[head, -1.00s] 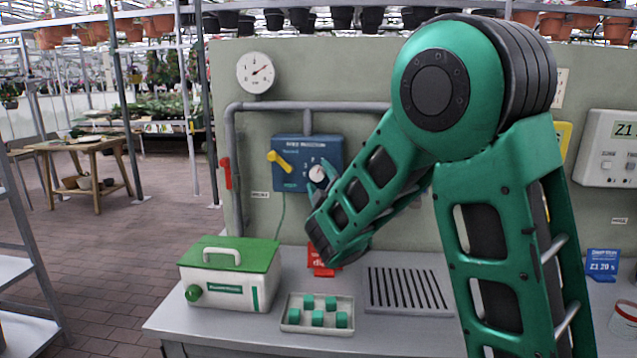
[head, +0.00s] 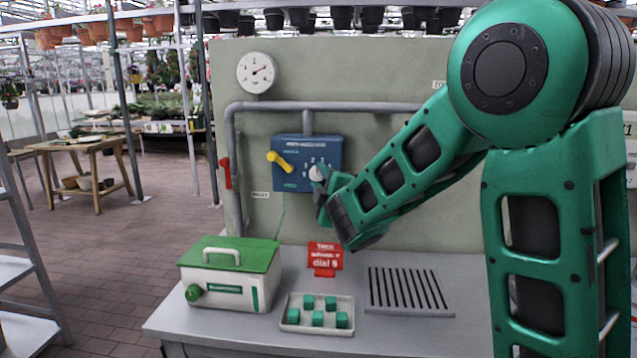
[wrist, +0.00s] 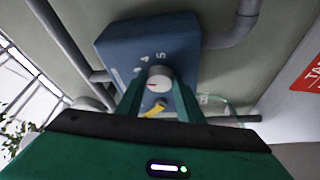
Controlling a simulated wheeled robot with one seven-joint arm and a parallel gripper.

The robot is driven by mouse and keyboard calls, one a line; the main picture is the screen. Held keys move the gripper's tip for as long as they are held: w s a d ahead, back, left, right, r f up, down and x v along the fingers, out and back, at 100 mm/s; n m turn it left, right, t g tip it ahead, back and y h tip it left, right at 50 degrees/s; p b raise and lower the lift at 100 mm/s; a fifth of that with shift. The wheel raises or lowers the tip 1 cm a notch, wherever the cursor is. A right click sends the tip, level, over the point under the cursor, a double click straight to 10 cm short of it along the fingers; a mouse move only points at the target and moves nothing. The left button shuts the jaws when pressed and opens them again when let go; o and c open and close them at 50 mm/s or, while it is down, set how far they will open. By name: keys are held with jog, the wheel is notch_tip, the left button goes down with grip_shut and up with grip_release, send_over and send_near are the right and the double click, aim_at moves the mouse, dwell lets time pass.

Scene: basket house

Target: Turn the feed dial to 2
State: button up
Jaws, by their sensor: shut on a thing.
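The feed dial (head: 316,172) is a pale round knob on the right part of a blue wall panel (head: 290,182), with numbers around it. In the wrist view the dial (wrist: 159,76) shows a red pointer mark, and digits such as 4 and 5 are readable beside it on the panel (wrist: 118,45). My gripper (head: 322,180) reaches the dial from the right. In the wrist view its two green fingers (wrist: 158,88) are shut on the dial, one at each side. The exact number the pointer faces is unclear.
A yellow lever (head: 280,161) is on the panel left of the dial. A red-handled valve (head: 226,172) is farther left. On the bench below are a green-lidded box (head: 230,270), a tray (head: 292,327) of green cubes, a red sign (head: 325,257) and a slotted grate (head: 408,308).

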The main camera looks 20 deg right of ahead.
jog(key=shift+s+a+n+g, duration=0.1)
jog(key=shift+n+g, duration=0.4)
jog(key=shift+n, duration=0.7)
jog(key=shift+a+n+g, duration=0.1)
jog(key=shift+n+g, duration=0.4)
jog(key=shift+n, duration=0.7)
jog(key=o, duration=1)
jog(key=shift+d+r, duration=0.1)
jog(key=shift+s, duration=0.35)
jog(key=s, duration=0.9)
jog(key=shift+s+r, duration=0.3)
jog(key=shift+s, duration=0.1)
